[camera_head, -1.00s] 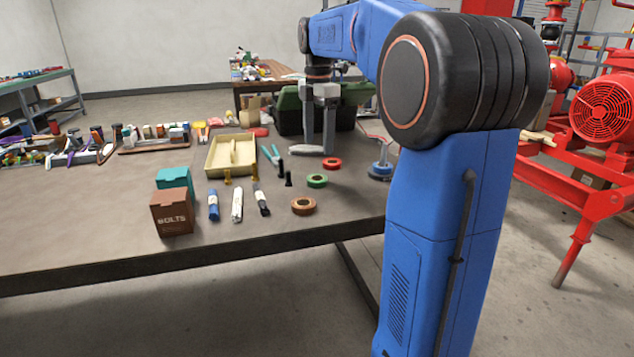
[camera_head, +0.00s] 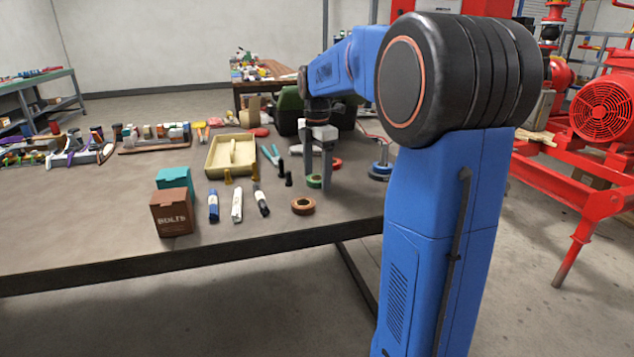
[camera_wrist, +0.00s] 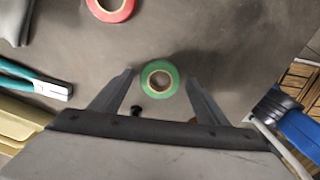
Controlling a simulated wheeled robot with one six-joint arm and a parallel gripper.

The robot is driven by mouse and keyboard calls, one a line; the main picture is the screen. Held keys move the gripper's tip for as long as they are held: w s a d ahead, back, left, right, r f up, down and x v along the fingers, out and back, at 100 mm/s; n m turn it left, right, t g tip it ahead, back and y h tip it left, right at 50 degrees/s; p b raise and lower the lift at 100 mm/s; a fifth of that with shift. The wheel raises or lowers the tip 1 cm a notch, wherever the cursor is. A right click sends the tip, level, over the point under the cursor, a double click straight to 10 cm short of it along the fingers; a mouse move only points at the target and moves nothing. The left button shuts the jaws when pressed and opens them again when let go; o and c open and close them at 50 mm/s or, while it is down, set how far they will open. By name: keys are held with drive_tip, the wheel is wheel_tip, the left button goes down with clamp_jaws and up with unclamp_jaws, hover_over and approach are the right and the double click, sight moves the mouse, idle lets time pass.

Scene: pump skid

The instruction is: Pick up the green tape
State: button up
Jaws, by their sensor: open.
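The green tape (camera_wrist: 148,88) is a roll lying flat on the table, seen from above in the wrist view between the tips of my gripper (camera_wrist: 160,82). In the head view the green tape (camera_head: 313,181) is partly hidden by my gripper (camera_head: 318,183). The fingers are open and point down, one on each side of the roll. I cannot tell how far the fingertips are above the table. Nothing is between the fingers except the roll and a small black piece further back.
A red tape (camera_head: 334,163) lies just behind, and a brown tape (camera_head: 303,205) in front. Teal pliers (camera_head: 270,156) and a cream tray (camera_head: 231,154) are to the left. A blue-based tool (camera_head: 380,170) stands to the right. The table's front edge is near the brown tape.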

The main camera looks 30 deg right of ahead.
drive_tip(key=c, duration=1)
drive_tip(key=shift+c, duration=0.2)
